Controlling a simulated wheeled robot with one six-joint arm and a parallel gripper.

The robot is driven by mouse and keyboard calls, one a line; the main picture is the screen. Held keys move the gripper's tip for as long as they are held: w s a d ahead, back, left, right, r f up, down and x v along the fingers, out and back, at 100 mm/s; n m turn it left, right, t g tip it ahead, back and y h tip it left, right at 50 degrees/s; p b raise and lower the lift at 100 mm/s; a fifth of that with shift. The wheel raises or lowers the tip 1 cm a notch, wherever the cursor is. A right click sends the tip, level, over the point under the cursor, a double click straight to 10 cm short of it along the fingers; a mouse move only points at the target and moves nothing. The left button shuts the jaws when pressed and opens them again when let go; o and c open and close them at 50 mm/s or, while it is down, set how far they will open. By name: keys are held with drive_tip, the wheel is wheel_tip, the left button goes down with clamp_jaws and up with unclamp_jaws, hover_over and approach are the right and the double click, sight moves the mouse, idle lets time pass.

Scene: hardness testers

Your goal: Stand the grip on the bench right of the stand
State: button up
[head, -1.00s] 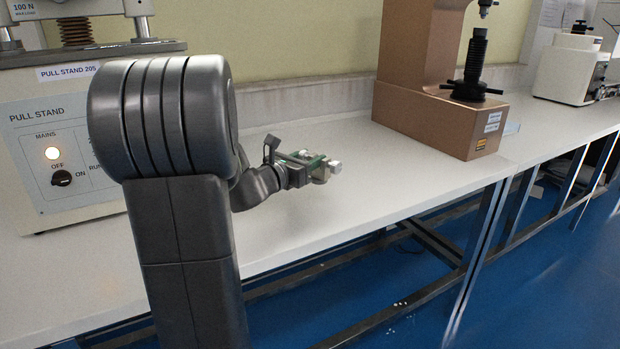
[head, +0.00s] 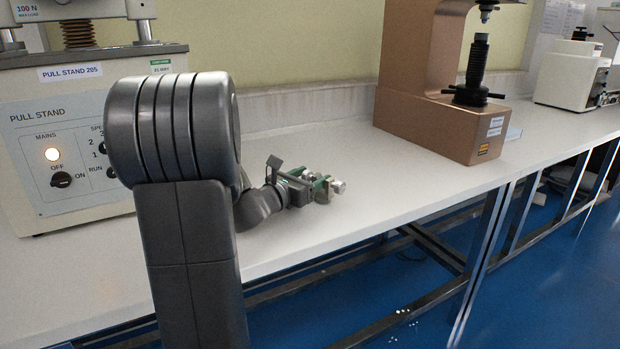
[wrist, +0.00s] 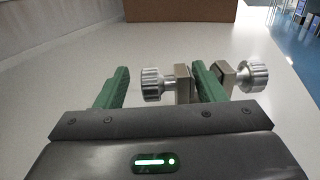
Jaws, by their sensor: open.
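The grip, a small metal piece with square jaw blocks and knurled knobs (head: 338,186), is on the bench (head: 390,185), to the right of the pull stand (head: 28,165). In the wrist view, one knob and block of the grip (wrist: 183,84) show between my green fingers. The other block and knob show right of my right finger, which hides the middle. My gripper (wrist: 160,70) is open around part of the grip; I cannot tell whether it touches. My gripper in the head view (head: 312,182) is low over the bench. The grip's base is hidden.
A brown hardness tester (head: 430,125) stands further right on the bench, with a white instrument (head: 570,75) beyond it. The bench between gripper and brown tester is clear. The bench's front edge is close, with blue floor (head: 400,290) below.

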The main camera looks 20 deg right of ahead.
drive_tip(key=shift+r, duration=0.15)
drive_tip(key=p+v, duration=0.1)
drive_tip(key=v, duration=1.1)
